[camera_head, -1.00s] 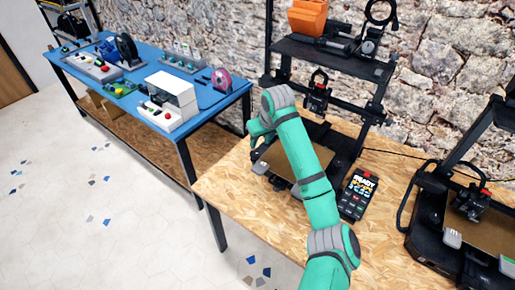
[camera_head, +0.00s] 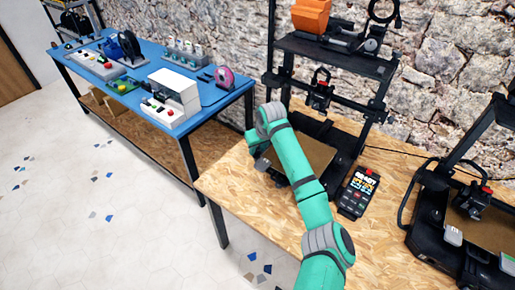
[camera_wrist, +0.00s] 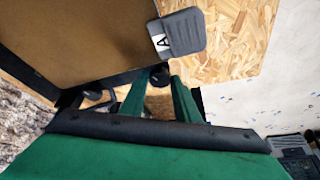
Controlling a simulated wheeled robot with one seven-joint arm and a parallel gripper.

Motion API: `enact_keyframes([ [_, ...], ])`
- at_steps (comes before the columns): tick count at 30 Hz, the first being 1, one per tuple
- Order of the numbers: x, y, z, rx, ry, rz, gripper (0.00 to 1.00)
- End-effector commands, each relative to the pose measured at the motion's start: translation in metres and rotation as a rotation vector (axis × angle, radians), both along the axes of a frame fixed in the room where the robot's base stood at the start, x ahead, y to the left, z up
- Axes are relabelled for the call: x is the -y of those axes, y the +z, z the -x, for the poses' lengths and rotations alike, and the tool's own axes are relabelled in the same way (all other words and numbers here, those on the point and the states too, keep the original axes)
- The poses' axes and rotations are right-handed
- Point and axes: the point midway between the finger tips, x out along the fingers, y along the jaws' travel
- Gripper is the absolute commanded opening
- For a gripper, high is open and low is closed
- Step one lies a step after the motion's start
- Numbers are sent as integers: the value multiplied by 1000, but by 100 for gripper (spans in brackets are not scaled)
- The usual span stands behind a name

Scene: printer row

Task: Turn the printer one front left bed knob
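Printer one is the left black printer, with its tan bed (camera_head: 316,153) beside my green arm. In the wrist view the bed (camera_wrist: 80,35) fills the upper left, with a grey tab (camera_wrist: 187,31) marked "A" at its corner. A small dark round knob (camera_wrist: 159,74) shows below the bed edge, at the tips of my gripper (camera_wrist: 159,78). The two green fingers are apart, one on each side of the knob; contact is not clear. Another dark knob (camera_wrist: 92,95) shows to the left. In the head view my arm hides the fingers and the knob.
A handheld controller (camera_head: 357,192) lies right of printer one. A second printer (camera_head: 450,235) stands at the right. A blue table (camera_head: 215,97) with devices is at the left. Bare wooden tabletop (camera_head: 235,190) lies in front of printer one.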

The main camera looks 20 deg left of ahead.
Motion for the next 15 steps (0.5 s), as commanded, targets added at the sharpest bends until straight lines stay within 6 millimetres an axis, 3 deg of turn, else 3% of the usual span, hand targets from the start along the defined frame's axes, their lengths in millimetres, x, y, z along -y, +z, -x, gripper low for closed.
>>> enact_keyframes([
  [2, 0, 0, 0, 0, 0, 0, 6],
  [15, 0, 1, -1, 1, 77, -2, 7],
])
